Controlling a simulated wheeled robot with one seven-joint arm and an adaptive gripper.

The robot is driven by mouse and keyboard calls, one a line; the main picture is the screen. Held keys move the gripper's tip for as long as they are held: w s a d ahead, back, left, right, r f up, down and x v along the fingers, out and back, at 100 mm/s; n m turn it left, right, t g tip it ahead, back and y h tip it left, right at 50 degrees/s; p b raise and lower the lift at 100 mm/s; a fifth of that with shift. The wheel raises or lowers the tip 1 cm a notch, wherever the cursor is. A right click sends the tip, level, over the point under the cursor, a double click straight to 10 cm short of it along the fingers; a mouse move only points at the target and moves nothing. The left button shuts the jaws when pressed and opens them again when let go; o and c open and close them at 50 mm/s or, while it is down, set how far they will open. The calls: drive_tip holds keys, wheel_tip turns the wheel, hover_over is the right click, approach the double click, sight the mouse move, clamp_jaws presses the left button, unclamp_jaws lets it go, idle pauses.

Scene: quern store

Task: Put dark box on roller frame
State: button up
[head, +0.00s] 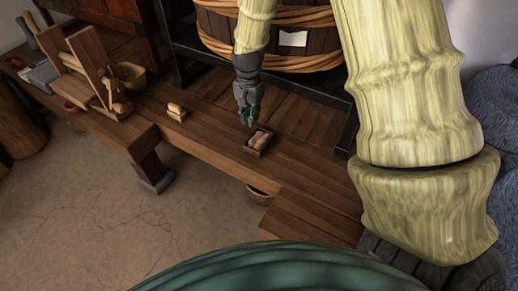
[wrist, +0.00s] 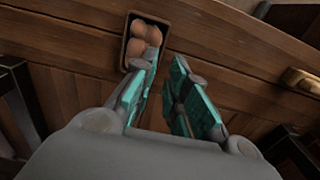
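The dark box (head: 253,152) is a small open tray holding a few brown egg-like things. It rests on the wooden bench, and shows at the top of the wrist view (wrist: 150,16). My gripper (head: 249,116) hangs just above and behind the box, pointing down. In the wrist view its two teal-padded fingers (wrist: 166,68) are apart with nothing between them. The left fingertip overlaps the box's near end in that view; I cannot tell whether they touch. A wooden frame (head: 90,58) with slanted posts, probably the roller frame, stands at the bench's left end.
A small yellowish block (head: 176,111) lies on the bench (head: 205,143) between box and frame. A bowl (head: 130,76) stands beside the frame. A large bound tub (head: 325,50) and dark metal posts (head: 347,128) stand behind. Bench around the box is mostly clear.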

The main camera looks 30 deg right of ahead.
drive_tip(key=b, duration=0.2)
hover_over(251, 136)
drive_tip(key=f, duration=0.5)
drive_tip(key=shift+s+a+f, duration=0.15)
drive_tip(key=shift+s+f, duration=0.05)
drive_tip(key=shift+w+d+f+b, duration=0.15)
drive_tip(key=shift+f+b, duration=0.4)
drive_tip(key=shift+f, duration=0.9)
drive_tip(key=shift+w+d+f+b, duration=0.15)
drive_tip(key=shift+f+b, duration=0.35)
drive_tip(key=shift+f, duration=0.9)
drive_tip(key=shift+a, duration=0.1)
clamp_jaws()
